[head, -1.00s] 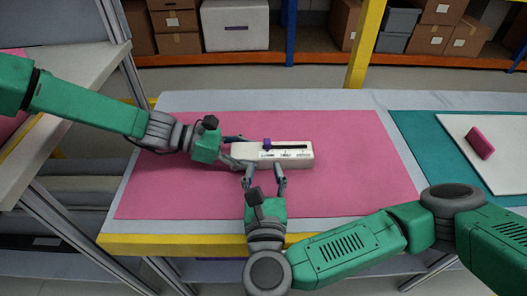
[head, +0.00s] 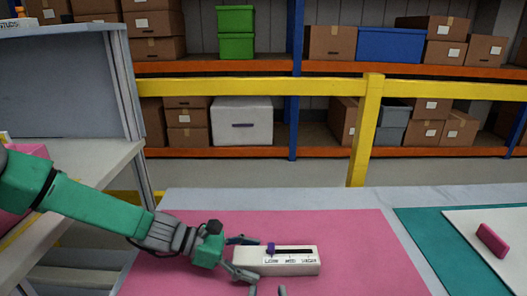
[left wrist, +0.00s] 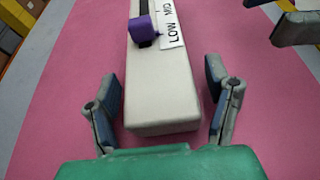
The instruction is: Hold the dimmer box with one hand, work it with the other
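The dimmer box (head: 305,268) is a long off-white block lying on the pink mat, with a dark slot and a LOW, MED, HIGH label on top. Its purple slider knob (head: 270,248) is at the LOW end. My left gripper (head: 250,258) is open, its fingers on either side of the box's left end. The left wrist view shows the box end (left wrist: 165,100) between the fingers with a gap on each side. My right gripper (head: 267,291) is open at the bottom edge, fingertips apart and just in front of the box; the rest of it is cut off.
The pink mat (head: 350,240) is otherwise bare. At the right are a teal mat (head: 430,235) and a white board (head: 470,230) with a dark pink block (head: 492,240). A yellow rail (head: 220,87) and shelves with boxes are behind the table.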

